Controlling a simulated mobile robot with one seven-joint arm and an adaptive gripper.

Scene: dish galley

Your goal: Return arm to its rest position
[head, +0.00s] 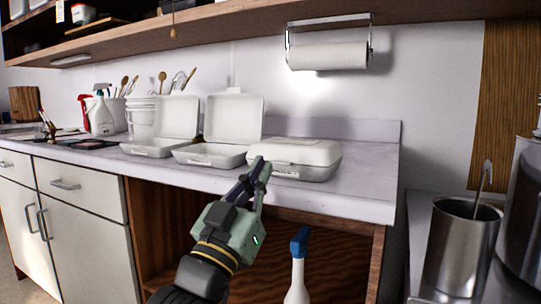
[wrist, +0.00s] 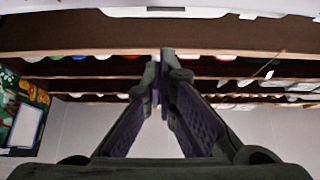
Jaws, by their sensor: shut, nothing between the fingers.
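My gripper (head: 258,170) is shut and empty. In the head view it points up and away, in front of the counter edge, with its tips overlapping the front of the closed white takeout box in the picture. In the wrist view my gripper (wrist: 162,62) has its two fingers together, facing shelves above. The green-grey gripper body and part of my forearm show at the bottom of the head view. Whether the tips touch the box cannot be told.
A closed box (head: 305,152) and two open boxes, middle (head: 236,115) and left (head: 178,113), stand on the counter (head: 365,190). A spray bottle (head: 298,268) stands below. A steel pot (head: 460,250) is at right. A shelf (head: 240,15) hangs overhead.

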